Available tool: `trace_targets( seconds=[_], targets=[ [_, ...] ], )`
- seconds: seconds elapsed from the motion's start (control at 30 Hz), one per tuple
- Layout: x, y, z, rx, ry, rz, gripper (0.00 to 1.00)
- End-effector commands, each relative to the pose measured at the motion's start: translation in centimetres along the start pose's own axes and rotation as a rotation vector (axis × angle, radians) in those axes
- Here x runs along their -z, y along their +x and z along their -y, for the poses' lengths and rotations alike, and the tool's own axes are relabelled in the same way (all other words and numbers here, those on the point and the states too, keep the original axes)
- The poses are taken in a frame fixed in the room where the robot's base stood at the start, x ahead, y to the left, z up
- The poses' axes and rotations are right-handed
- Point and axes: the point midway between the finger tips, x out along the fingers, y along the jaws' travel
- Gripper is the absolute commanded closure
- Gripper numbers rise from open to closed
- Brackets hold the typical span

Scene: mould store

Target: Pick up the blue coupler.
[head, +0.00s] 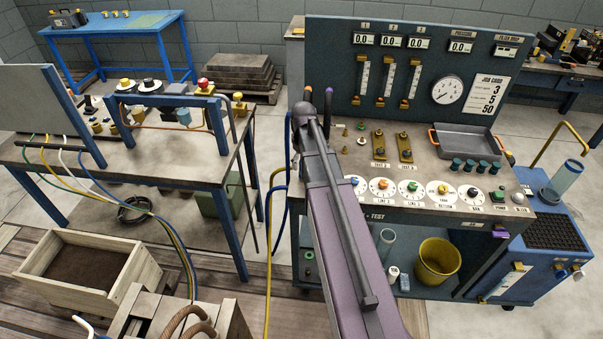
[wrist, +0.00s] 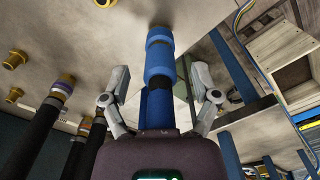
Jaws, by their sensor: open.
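In the wrist view the blue coupler (wrist: 159,62) is a blue cylinder with a wider collar and a dark band. It lies straight ahead of my gripper (wrist: 160,88), its lower part between the two fingers. The fingers are spread, one on each side, with a visible gap to the coupler.
Blue legs (wrist: 228,62) stand to the right. In the head view a test bench (head: 440,205) and a left table (head: 180,165) flank my arm.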

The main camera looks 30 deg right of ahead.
Motion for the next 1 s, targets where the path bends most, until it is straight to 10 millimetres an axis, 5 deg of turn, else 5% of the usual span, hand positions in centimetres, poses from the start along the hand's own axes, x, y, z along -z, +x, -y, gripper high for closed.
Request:
trace_targets(
  seconds=[0.3,1.0],
  targets=[
    [0.0,2.2,0.0,0.000,0.000,0.000,0.21],
    [0.0,2.3,0.0,0.000,0.000,0.000,0.24]
  ],
)
